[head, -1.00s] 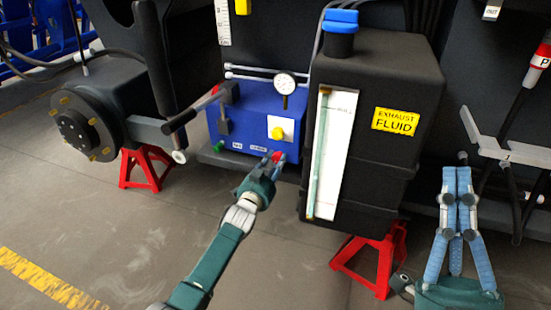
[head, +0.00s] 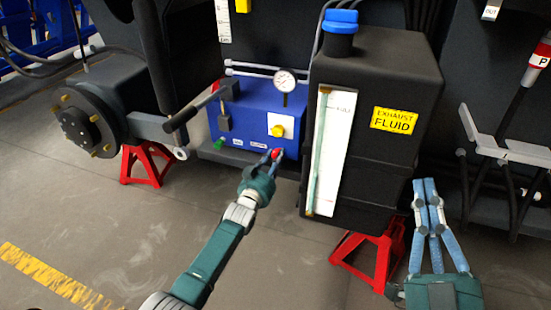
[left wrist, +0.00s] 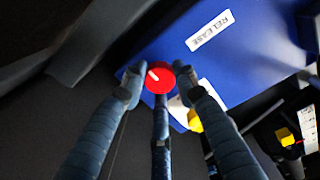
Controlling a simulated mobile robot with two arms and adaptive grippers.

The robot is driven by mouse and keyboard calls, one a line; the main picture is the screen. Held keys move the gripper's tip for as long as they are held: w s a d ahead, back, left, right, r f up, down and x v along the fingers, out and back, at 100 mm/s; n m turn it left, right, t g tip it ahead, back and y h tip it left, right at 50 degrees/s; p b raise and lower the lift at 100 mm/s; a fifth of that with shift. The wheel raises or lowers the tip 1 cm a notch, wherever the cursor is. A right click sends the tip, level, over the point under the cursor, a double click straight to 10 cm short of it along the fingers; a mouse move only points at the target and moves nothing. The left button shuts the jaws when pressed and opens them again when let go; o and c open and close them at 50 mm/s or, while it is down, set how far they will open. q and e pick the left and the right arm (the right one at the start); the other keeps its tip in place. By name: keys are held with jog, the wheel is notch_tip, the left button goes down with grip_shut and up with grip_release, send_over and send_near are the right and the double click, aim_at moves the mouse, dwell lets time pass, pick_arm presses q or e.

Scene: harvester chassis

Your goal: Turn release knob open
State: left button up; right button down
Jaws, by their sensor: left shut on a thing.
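The red release knob (head: 276,153) sits low on the right of the blue box's front. In the left wrist view the red knob (left wrist: 158,77) has a white pointer mark and lies between my fingers, beside a white RELEASE label (left wrist: 210,31). My left gripper (head: 272,160) is shut on the knob; its fingers hide part of the knob's rim. My right gripper (head: 425,183) is in front of the chassis at the right, away from the knob, with its fingertips close together; whether it is open or shut is unclear.
A yellow knob on a white plate (head: 281,127) is just above the red knob. A gauge (head: 284,81) and a black lever (head: 195,107) are on the blue box (head: 252,110). The black exhaust fluid tank (head: 370,150) stands close on the right, above a red stand (head: 372,258).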

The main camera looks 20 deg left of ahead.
pick_arm(q)
jog(key=shift+f, duration=0.1)
jog(key=o, duration=1.1)
jog(key=shift+o, duration=0.2)
jog(key=s, duration=1.2)
jog(key=shift+a, duration=0.4)
